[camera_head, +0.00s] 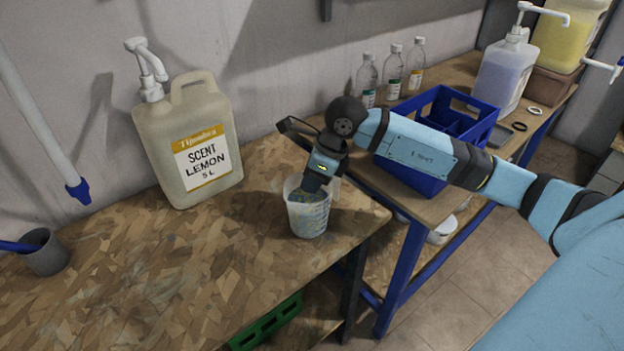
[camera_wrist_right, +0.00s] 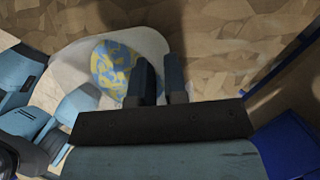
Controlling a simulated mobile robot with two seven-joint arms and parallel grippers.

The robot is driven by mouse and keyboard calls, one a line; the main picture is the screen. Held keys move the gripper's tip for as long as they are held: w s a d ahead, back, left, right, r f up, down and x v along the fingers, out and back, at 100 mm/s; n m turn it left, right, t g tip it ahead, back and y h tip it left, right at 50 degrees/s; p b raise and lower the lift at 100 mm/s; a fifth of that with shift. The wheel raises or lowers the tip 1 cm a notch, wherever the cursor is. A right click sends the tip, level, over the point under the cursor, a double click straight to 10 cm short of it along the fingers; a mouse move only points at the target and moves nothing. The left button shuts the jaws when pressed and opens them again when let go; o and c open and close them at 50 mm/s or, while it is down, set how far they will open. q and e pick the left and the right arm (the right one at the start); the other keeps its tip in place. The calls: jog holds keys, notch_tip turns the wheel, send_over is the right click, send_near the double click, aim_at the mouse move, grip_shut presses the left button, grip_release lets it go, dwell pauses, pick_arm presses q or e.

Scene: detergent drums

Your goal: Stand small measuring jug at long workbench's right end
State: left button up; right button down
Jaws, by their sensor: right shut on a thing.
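The small measuring jug (camera_head: 308,217) is clear plastic with blue markings. It is upright at the right end of the long workbench (camera_head: 150,285), near the corner; whether its base touches the board I cannot tell. My right gripper (camera_head: 316,184) comes down on it from above and is shut on its rim or handle side. In the right wrist view, the two dark fingers (camera_wrist_right: 160,82) stand at the edge of the jug's pale wall (camera_wrist_right: 64,70). A mottled yellow and blue patch shows inside the jug. My left gripper is not in view.
A lemon scent jug with pump (camera_head: 190,150) stands at the back, left of the measuring jug. A grey cup (camera_head: 47,254) is at far left. A second table beyond holds a blue crate (camera_head: 430,135), several bottles and pump containers. Bare board lies left of the measuring jug.

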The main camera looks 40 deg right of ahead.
jog(key=c, duration=1.1)
grip_release()
jog(key=shift+c, duration=0.2)
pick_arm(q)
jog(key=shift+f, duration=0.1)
pick_arm(e)
jog(key=shift+r+p, duration=0.25)
jog(key=shift+p, duration=0.05)
pick_arm(q)
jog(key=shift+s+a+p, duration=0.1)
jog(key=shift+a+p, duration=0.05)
jog(key=shift+p, duration=0.35)
pick_arm(e)
jog(key=v, duration=1.1)
jog(key=shift+r, duration=0.35)
jog(key=shift+s+d, duration=0.1)
jog(key=shift+s, duration=0.05)
